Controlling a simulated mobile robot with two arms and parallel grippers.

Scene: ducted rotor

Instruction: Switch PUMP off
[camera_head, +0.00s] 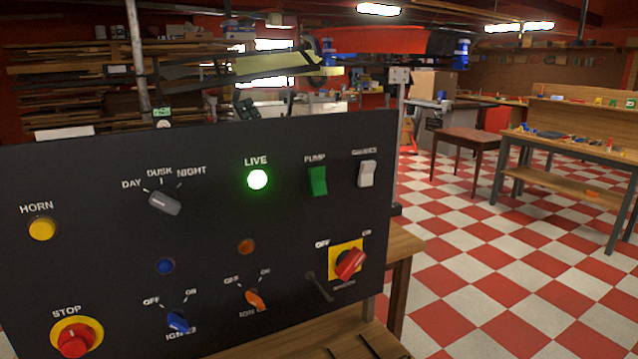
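The PUMP switch (317,181) is a green rocker in the upper right part of a black control panel (110,265). Its label is directly above it. I cannot tell for sure from this angle which way the rocker is tipped. Neither of my grippers shows in the head view, and nothing touches the switch.
A pale rocker (366,173) sits right of PUMP. A lit green LIVE lamp (257,180) sits left. Below are a red rotary switch (350,264), an orange knob (255,299), a blue knob (179,321) and the red STOP button (75,338). Open checkered floor lies right.

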